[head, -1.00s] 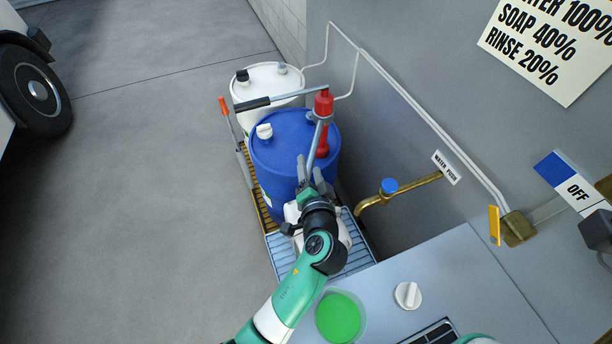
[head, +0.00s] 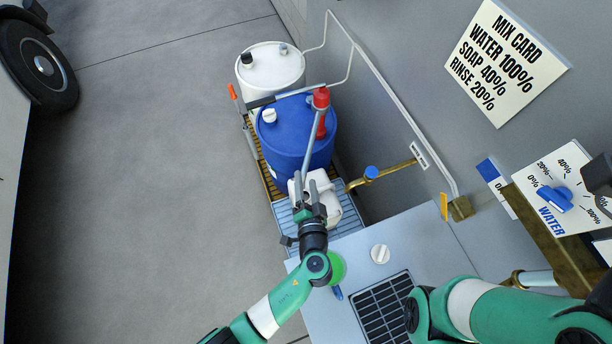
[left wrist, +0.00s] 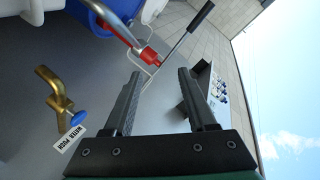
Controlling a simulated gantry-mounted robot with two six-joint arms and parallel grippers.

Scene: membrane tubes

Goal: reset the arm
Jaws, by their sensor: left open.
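My left gripper (head: 305,182) is open in the head view, with its fingers pointing up the picture. It overlaps the left side of a white jug (head: 328,205) and the lower edge of the blue drum there; I cannot tell whether it touches them. In the left wrist view my left gripper (left wrist: 160,74) shows two fingers apart with nothing between them. My right arm (head: 480,308) comes in at the bottom right, but I cannot make out its gripper.
A blue drum (head: 288,140) with a red-headed pump (head: 321,98) stands before a white drum (head: 275,68). A brass tap (head: 390,170) projects from the wall. The bench (head: 420,240) holds a white cap (head: 380,254). Floor at left (head: 150,150) is clear.

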